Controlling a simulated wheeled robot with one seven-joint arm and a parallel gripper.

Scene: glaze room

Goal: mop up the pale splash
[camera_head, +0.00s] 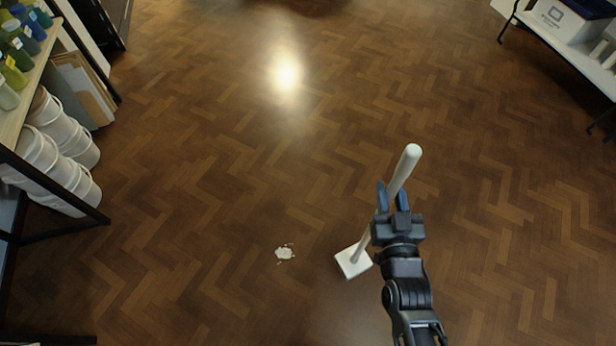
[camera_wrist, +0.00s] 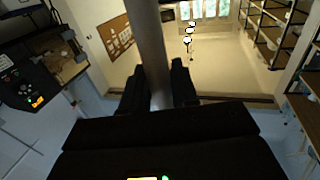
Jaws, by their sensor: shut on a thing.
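The pale splash (camera_head: 285,253) is a small whitish patch with a few droplets on the wooden floor in the head view. A mop with a pale handle (camera_head: 407,163) and a flat white head (camera_head: 353,262) stands tilted to the right of the splash. The mop head is apart from the splash; I cannot tell if it touches the floor. My gripper (camera_head: 393,197) is shut on the mop handle, with its blue fingers on either side. The wrist view also shows the handle (camera_wrist: 150,50) between the dark fingers (camera_wrist: 158,90). Part of the handle is hidden behind my gripper.
At the left, a shelf (camera_head: 38,80) holds bottles, with stacked white buckets (camera_head: 60,140) and leaning boards (camera_head: 85,85) below. At the upper right stands a rack (camera_head: 570,45) with a box (camera_head: 575,18). The floor around the splash is clear.

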